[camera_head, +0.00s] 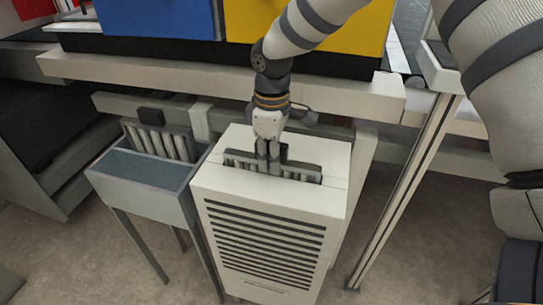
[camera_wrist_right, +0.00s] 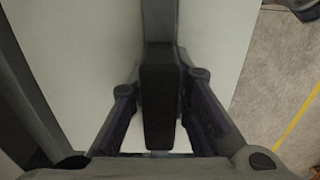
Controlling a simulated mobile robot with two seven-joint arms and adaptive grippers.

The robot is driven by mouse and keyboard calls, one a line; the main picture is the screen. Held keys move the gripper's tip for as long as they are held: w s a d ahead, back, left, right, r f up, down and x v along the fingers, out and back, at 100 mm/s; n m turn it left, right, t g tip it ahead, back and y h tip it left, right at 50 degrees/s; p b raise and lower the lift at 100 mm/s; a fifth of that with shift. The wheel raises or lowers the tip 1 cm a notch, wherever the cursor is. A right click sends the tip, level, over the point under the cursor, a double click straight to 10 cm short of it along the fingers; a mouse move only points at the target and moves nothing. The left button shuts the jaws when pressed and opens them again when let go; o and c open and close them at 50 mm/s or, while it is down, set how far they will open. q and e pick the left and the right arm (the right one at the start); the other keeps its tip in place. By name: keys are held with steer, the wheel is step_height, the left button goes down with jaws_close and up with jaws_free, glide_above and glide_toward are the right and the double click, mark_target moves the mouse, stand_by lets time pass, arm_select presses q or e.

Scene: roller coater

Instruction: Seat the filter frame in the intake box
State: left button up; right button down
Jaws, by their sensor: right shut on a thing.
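The intake box (camera_head: 325,205) is a tall white cabinet with dark louvres on its front and an opening in its top. A grey ribbed filter frame (camera_head: 300,172) stands upright in that opening, its upper edge showing a little above the box top. How deep it sits is hidden. My right gripper (camera_head: 268,155) points down over the opening, shut on the frame's dark handle. In the right wrist view the black handle (camera_wrist_right: 160,100) lies between the two fingers, with the pale box top on both sides. My left gripper is not in view.
A grey open bin (camera_head: 140,195) on legs stands left of the box, with another ribbed frame (camera_head: 160,142) with a black handle upright at its back. A beige beam (camera_head: 200,80) runs behind the box, below blue and yellow panels. A post stands to the right.

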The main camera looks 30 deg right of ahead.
steer(key=c, duration=1.5)
jaws_free()
step_height(320, 180, up, 12)
steer(key=shift+r+p, duration=0.2)
steer(key=shift+p, duration=0.25)
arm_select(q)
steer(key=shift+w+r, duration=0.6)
arm_select(e)
steer(key=shift+f, duration=0.1)
